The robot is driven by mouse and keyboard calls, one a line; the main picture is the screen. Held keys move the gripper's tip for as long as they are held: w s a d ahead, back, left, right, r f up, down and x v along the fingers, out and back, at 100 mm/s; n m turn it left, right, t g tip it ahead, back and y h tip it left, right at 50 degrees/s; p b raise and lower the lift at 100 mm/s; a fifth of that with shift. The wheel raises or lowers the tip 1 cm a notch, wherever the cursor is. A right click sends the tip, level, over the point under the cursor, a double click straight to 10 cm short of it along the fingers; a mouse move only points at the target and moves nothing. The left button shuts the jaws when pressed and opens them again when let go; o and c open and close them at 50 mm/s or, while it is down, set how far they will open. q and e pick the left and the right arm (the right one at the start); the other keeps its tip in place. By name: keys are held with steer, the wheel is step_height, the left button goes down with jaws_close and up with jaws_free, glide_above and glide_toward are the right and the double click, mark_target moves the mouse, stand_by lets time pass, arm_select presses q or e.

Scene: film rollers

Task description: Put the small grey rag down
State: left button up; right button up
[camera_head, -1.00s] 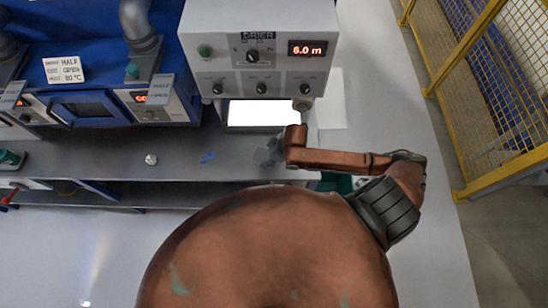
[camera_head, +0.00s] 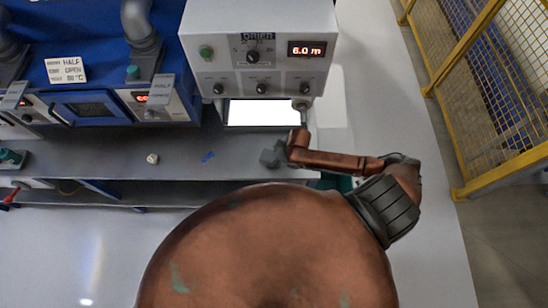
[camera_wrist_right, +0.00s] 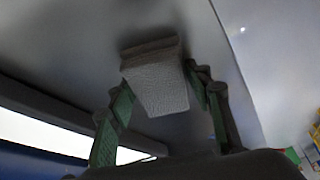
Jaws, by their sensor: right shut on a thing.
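The small grey rag (camera_wrist_right: 158,88) is a pale, textured piece with a darker folded edge, between the green fingers of my right gripper (camera_wrist_right: 160,84) in the wrist view. My right gripper is shut on it. In the head view the rag shows as a small grey patch (camera_head: 268,158) over the bench, in front of the drier and left of my right wrist. The gripper there is small and partly hidden by the wrist. I cannot tell whether the rag touches the bench. My left gripper is not in view.
The drier (camera_head: 258,50), with a lit white opening (camera_head: 264,113), stands behind. A small white piece (camera_head: 152,159) and a blue scrap (camera_head: 207,156) lie on the grey bench (camera_head: 100,155), whose left-middle part is mostly clear. A yellow fence (camera_head: 490,85) is at the right.

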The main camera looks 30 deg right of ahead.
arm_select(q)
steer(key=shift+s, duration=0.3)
arm_select(e)
steer(key=o, duration=1)
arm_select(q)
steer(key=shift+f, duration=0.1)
arm_select(e)
steer(key=v, duration=1.2)
steer(key=shift+w+r, duration=0.1)
